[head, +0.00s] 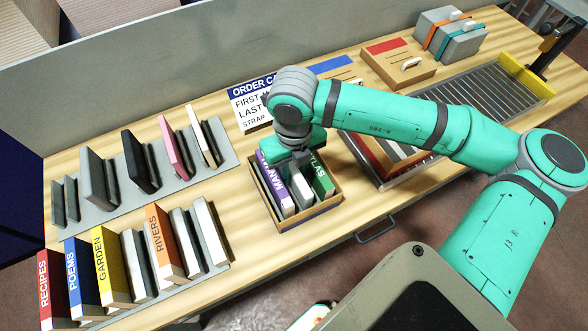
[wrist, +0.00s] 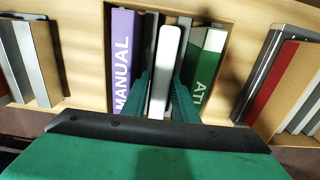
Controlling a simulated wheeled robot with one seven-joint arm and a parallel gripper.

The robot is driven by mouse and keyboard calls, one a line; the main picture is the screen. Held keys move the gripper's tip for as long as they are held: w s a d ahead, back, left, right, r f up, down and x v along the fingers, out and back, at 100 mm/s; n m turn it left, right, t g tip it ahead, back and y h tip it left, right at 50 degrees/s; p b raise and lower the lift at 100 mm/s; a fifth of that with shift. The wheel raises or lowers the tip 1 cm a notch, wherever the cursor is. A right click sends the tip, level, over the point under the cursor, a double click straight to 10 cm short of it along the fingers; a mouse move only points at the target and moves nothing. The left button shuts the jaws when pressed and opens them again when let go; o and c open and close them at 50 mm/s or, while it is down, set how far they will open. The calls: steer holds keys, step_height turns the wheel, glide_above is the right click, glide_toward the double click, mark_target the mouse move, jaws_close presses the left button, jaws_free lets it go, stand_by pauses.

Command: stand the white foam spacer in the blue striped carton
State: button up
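The carton (head: 312,212) stands on the table, with a blue stripe on its near wall. It holds a purple MANUAL book (head: 274,184) on the left and a green book (head: 322,177) on the right. In the wrist view, the white foam spacer (wrist: 168,50) stands upright between the purple book (wrist: 124,60) and the green book (wrist: 206,60). My gripper (wrist: 162,98) has a green finger on each side of the spacer, apparently touching it. In the head view my gripper (head: 297,160) reaches down into the carton. The spacer's lower end is hidden.
Racks of upright books (head: 165,245) fill the left. An order card (head: 248,103) and flat boxes (head: 398,62) lie behind, with a roller tray (head: 485,85) at the right.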

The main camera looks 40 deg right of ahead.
step_height(320, 180, up, 12)
steer(key=shift+r, duration=0.15)
stand_by(0.5)
stand_by(0.5)
